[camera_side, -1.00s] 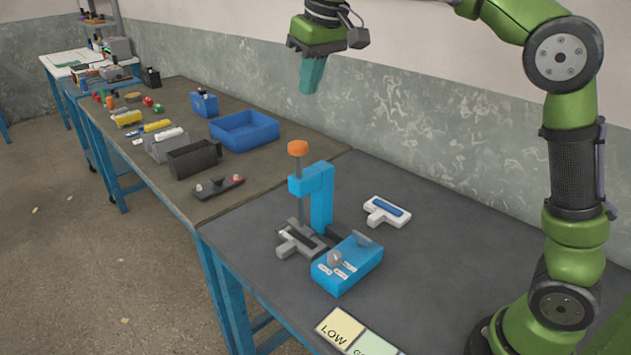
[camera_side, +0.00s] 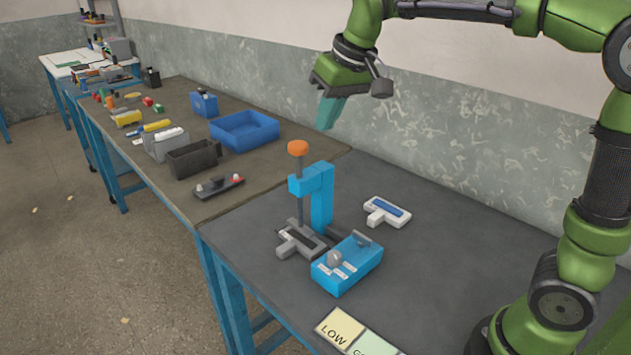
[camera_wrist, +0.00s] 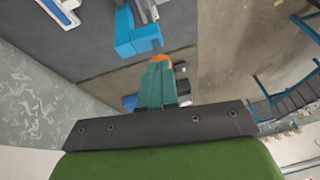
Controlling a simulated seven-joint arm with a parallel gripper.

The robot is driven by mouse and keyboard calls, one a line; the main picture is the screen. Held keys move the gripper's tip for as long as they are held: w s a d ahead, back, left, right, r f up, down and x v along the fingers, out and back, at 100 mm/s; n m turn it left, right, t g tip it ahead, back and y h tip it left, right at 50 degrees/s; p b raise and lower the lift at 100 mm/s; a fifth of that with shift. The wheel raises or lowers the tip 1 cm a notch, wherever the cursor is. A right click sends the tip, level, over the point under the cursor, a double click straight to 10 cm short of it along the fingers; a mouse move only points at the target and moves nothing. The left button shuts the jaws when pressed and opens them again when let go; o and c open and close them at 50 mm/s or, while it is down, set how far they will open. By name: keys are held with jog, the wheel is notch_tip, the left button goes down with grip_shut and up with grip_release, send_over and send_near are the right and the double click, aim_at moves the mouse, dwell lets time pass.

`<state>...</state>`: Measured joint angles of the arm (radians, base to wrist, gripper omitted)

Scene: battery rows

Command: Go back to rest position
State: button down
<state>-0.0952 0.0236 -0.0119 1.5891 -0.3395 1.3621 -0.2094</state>
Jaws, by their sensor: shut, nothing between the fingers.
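My gripper (camera_side: 328,113) is shut and empty. Its teal fingers point down in the air above the back of the tables, clear of everything below. In the wrist view my gripper (camera_wrist: 160,66) also shows its fingers together, partly covering the view of the orange knob. The blue press stand (camera_side: 320,197) with an orange knob (camera_side: 298,148) stands upright on the dark table, below and to the left of my gripper. It also shows in the wrist view (camera_wrist: 125,32).
A blue box with a dial (camera_side: 346,265) and a white device with a blue display (camera_side: 387,211) sit near the press. LOW card (camera_side: 340,328) lies at the front edge. A blue bin (camera_side: 244,131) and a black bin (camera_side: 193,159) stand on the left table.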

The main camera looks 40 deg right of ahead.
jog(key=s+f+m+t, duration=0.1)
jog(key=s+f, duration=0.1)
jog(key=s, duration=0.4)
jog(key=s+f+m+t, duration=0.1)
jog(key=s+f, duration=0.2)
jog(key=s, duration=0.3)
jog(key=s+d+f+y, duration=0.1)
jog(key=s+f, duration=0.2)
jog(key=s, duration=0.3)
jog(key=shift+m+t, duration=0.4)
